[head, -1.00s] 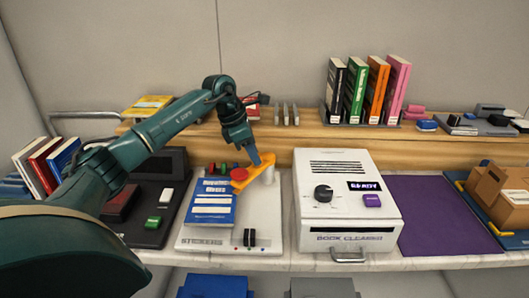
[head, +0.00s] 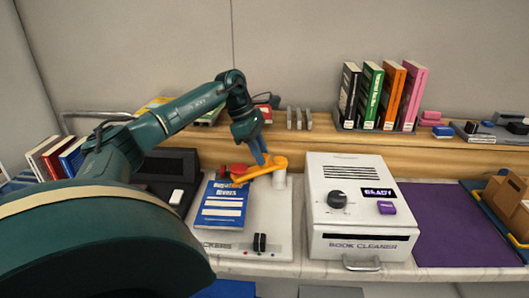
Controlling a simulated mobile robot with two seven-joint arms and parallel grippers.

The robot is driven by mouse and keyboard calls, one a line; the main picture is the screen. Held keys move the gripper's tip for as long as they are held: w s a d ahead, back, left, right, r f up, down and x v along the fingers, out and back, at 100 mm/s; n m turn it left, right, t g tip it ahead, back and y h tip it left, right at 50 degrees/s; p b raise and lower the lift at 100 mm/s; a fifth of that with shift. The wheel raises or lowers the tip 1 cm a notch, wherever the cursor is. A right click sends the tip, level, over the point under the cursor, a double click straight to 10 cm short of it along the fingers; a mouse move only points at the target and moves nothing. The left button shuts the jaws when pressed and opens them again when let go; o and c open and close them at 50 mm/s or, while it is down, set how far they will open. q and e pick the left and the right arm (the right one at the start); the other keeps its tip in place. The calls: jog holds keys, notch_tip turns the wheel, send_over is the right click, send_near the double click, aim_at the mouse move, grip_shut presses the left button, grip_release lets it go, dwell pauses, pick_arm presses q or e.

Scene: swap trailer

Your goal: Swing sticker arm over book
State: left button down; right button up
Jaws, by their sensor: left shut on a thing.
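The orange sticker arm (head: 267,170) pivots on a pale post (head: 279,179) at the back right of the white sticker machine (head: 272,220). The blue book (head: 222,206) lies flat on the machine, left of the post. My left gripper (head: 261,160) is shut on the orange arm, near its middle. The orange arm's left end reaches the book's upper right edge, beside a red part (head: 236,170). Whether it touches the book cannot be told. My right gripper is not in view.
The white book cleaner (head: 360,215) stands right of the machine, with a purple mat (head: 455,225) beyond it. Upright books (head: 385,95) stand on the wooden shelf (head: 440,140) behind. Several books (head: 55,158) stand at the far left.

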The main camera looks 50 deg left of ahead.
pick_arm(q)
jog(key=shift+r, duration=0.1)
jog(key=c, duration=1.2)
grip_release()
jog(key=p+v, duration=0.1)
jog(key=v, duration=1.2)
jog(key=shift+r+p, duration=0.1)
jog(key=shift+p, duration=0.2)
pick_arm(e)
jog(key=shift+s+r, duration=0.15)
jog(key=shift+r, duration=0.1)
pick_arm(q)
jog(key=shift+s, duration=0.1)
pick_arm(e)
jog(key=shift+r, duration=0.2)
